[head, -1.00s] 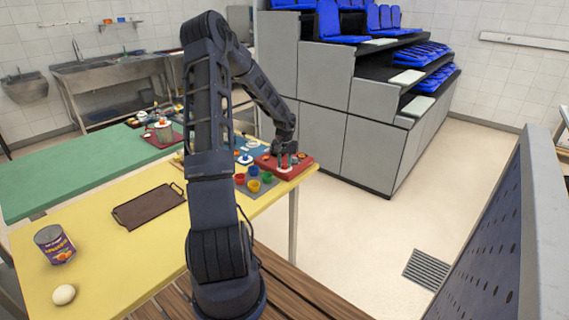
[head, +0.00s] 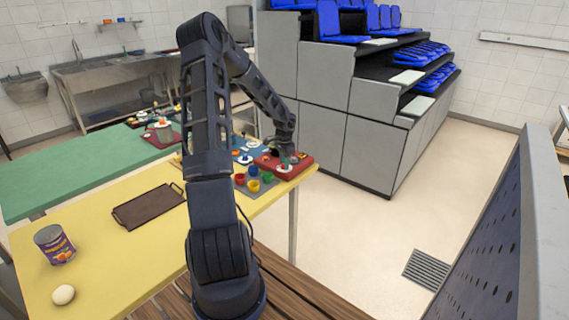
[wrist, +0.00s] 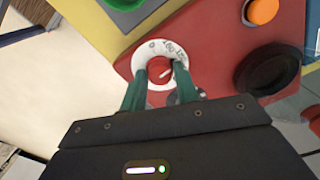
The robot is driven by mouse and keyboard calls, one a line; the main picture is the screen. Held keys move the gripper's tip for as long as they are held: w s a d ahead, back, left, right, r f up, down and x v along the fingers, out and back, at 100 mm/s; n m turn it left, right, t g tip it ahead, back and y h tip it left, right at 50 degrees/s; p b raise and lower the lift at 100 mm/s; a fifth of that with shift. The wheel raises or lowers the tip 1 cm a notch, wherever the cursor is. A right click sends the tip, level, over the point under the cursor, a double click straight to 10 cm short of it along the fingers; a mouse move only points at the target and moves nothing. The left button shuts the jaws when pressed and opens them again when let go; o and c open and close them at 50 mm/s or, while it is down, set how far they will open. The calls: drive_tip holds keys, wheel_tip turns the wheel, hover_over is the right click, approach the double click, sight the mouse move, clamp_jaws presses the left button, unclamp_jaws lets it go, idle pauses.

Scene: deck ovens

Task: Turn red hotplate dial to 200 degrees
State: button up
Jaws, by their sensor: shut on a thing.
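The red hotplate (head: 302,166) sits at the far right end of the yellow table, and its red top fills the middle of the wrist view (wrist: 215,40). Its dial (wrist: 142,54) has a white disc with dark markings and a red knob (wrist: 163,74) with a pale pointer line. My gripper (wrist: 166,70) is shut on the knob, with one green finger on each side. The fingers hide part of the disc, and the markings are too small to read surely. In the head view, my gripper (head: 286,158) reaches down over the dial.
A dark round plate (wrist: 267,70) and an orange button (wrist: 262,11) lie beside the dial. Several coloured cups (head: 254,186) stand left of the hotplate. A brown tray (head: 148,206), a can (head: 54,244) and an egg (head: 64,295) are on the yellow table (head: 110,265).

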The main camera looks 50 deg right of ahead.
drive_tip(key=m, duration=0.4)
drive_tip(key=shift+m, duration=1.9)
drive_tip(key=o, duration=1)
drive_tip(key=shift+c, duration=0.2)
wheel_tip(320, 180, up, 11)
drive_tip(key=shift+f, duration=0.1)
